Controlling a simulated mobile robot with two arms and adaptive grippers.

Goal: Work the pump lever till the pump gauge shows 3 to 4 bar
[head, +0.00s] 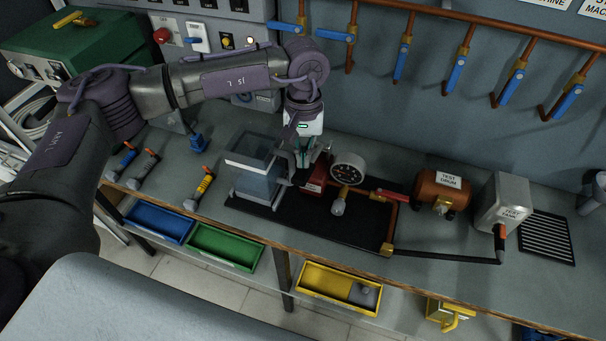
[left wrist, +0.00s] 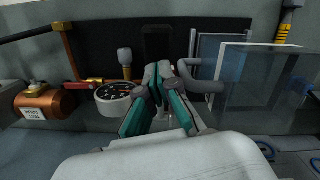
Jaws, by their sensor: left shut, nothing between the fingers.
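My left gripper (head: 304,163) points down over the test pump, between the clear water tank (head: 253,160) and the round pump gauge (head: 347,169). Its fingers look closed together, with nothing between them; in the left wrist view the gripper (left wrist: 162,75) shows the same. The red pump body (head: 313,192) is partly hidden below the fingers. I cannot clearly make out the pump lever. The gauge (left wrist: 118,97) shows a black face and white rim, but its needle is too small to read. My right gripper is not in view.
The pump stands on a black mat (head: 290,222). To its right are a copper test drum (head: 441,190) and grey test tank (head: 500,204). Several tools lie at left. Blue (head: 160,221), green (head: 222,247) and yellow (head: 338,286) trays sit below the bench front.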

